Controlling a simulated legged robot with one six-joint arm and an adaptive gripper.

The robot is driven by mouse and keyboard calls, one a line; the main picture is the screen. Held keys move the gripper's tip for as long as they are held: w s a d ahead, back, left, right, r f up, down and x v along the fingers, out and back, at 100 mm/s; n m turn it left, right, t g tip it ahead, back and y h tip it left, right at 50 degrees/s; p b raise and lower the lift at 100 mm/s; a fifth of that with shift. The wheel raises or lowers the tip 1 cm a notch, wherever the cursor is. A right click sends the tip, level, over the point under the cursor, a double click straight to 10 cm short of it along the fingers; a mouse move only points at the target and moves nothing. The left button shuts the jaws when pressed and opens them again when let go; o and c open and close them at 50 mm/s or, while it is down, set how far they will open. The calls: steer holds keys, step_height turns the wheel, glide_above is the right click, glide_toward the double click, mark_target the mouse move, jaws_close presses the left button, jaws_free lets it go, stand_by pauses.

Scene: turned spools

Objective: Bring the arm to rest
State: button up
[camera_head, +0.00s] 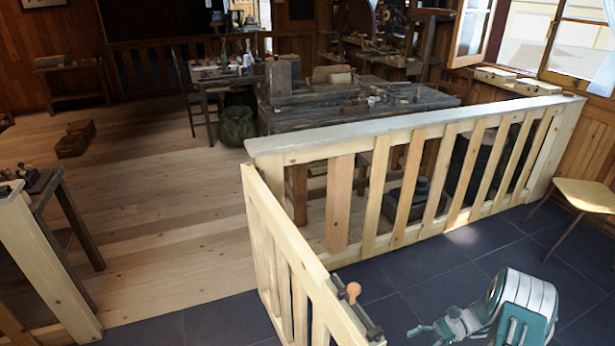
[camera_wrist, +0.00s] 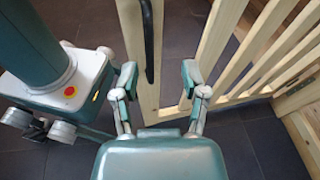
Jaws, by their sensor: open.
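My gripper (camera_wrist: 158,82) is open in the wrist view, with its two teal and grey fingers apart and nothing between them. Beyond the fingers are a pale wooden post with a dark metal bar (camera_wrist: 148,42) and dark floor. In the head view my gripper (camera_head: 432,328) is low at the right, above the dark tiles and to the right of the wooden gate (camera_head: 285,255). It appears apart from the gate.
The gate carries a dark fitting and a round wooden knob (camera_head: 353,290) near its end. A slatted railing (camera_head: 420,128) runs to the right wall. A yellow chair (camera_head: 585,195) stands at the right. Dark tiles (camera_head: 480,250) lie open between railing and arm. A workbench (camera_head: 350,105) stands beyond.

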steer(key=s+a+r+n+h, duration=0.1)
steer(key=a+r+n+h, duration=0.35)
steer(key=r, duration=0.75)
steer(key=s+a+r+n+h, duration=0.1)
steer(key=a+r+n+h, duration=0.3)
steer(key=r, duration=0.8)
steer(key=s+a+r+n+t+h, duration=0.3)
steer(key=s+r, duration=0.3)
steer(key=s, duration=0.2)
steer(key=s+a+r+n+t+h, duration=0.3)
steer(key=s+r+t+h, duration=0.1)
steer(key=s, duration=0.5)
step_height(320, 180, up, 2)
steer(key=shift+a+r+t, duration=0.1)
steer(key=shift+a+t, duration=0.25)
steer(key=shift+t, duration=0.45)
steer(key=shift+w+a+n, duration=0.1)
steer(key=shift+n, duration=0.15)
